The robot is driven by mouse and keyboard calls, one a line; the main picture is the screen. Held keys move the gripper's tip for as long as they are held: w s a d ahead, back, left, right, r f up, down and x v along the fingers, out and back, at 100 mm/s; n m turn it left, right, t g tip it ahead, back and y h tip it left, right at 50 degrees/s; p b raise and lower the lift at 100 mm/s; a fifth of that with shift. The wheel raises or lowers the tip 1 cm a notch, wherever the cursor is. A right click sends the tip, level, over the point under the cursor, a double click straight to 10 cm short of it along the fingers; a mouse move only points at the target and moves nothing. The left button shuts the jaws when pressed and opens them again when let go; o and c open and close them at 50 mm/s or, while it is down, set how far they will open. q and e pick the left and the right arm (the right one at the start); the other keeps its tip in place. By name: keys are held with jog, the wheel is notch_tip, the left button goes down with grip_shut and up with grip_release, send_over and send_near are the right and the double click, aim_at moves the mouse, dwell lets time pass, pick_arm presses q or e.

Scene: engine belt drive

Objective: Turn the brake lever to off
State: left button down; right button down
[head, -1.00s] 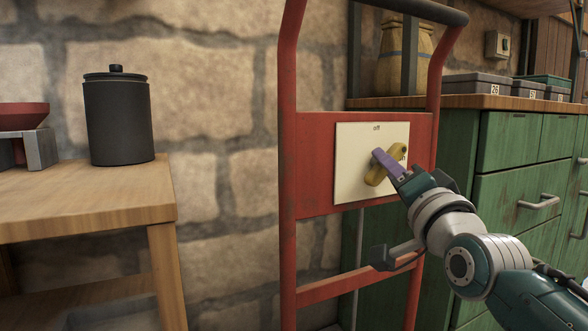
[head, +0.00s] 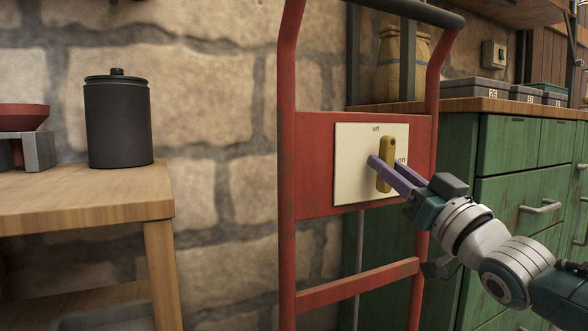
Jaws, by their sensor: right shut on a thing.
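The yellow brake lever (head: 385,157) is mounted on a cream panel (head: 350,178) fixed to a red frame. The lever stands close to upright, its upper end toward the "off" mark at the top of the panel. An "on" mark shows at the right of the panel. My right gripper (head: 384,172) is shut on the lower part of the lever, with one purple finger on each side of it. Its arm comes in from the lower right. My left gripper is not in view.
The red tubular frame (head: 288,150) stands in front of a stone wall. A green cabinet (head: 500,150) with drawers is close on the right.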

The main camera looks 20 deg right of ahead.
jog(key=shift+f+n+y, duration=0.1)
jog(key=shift+n+y, duration=0.3)
jog(key=shift+n, duration=0.3)
jog(key=c, duration=0.7)
grip_release()
jog(key=shift+p+v, duration=1.65)
jog(key=shift+v, duration=3.25)
